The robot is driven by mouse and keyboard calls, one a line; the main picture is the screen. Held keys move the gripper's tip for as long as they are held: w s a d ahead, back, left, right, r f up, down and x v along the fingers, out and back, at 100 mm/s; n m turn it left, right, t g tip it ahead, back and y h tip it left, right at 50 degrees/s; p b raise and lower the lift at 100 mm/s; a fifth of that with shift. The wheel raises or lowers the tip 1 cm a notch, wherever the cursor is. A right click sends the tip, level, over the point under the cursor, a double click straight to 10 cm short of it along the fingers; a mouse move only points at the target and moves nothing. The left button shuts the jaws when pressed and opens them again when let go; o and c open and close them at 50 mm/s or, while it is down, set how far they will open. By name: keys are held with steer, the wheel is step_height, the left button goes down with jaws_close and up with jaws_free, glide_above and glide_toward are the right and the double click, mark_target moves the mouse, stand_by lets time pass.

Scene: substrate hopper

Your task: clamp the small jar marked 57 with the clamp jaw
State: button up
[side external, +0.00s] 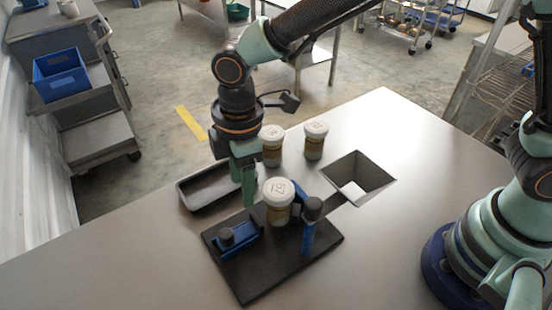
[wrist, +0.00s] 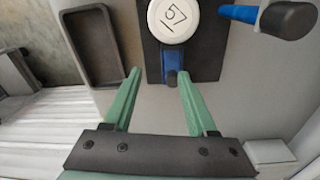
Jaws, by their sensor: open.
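The small jar marked 57 (side external: 279,203) stands upright on a black base plate (side external: 245,285), its white lid up; the lid also shows in the wrist view (wrist: 172,20). A blue block with a dark knob (side external: 233,239), seemingly the clamp jaw, sits on the plate left of the jar, apart from it. A blue upright handle with a black grip (side external: 309,232) stands to the jar's right. My gripper (side external: 246,192) is open and empty, above and behind the plate. In the wrist view its fingers (wrist: 159,72) are spread, with a blue, dark-ended part (wrist: 171,62) near the right fingertip.
Two more white-lidded jars (side external: 271,150) (side external: 315,142) stand behind the fixture. An empty dark tray (side external: 197,203) lies left of my gripper. A square opening (side external: 372,172) lies in the table to the right. The table's front left is clear.

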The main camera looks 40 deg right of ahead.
mark_target(225, 233)
steer(key=shift+n, duration=0.9)
steer(key=a+f, duration=0.1)
steer(key=s+a+f, duration=0.1)
steer(key=a+f, duration=0.1)
steer(key=shift+s+a+f, duration=0.15)
steer(key=shift+s, duration=0.25)
steer(key=shift+a, duration=0.9)
steer(key=shift+a+f, duration=0.15)
steer(key=shift+f, duration=2.35)
steer(key=shift+c, duration=0.3)
steer(key=c, duration=0.8)
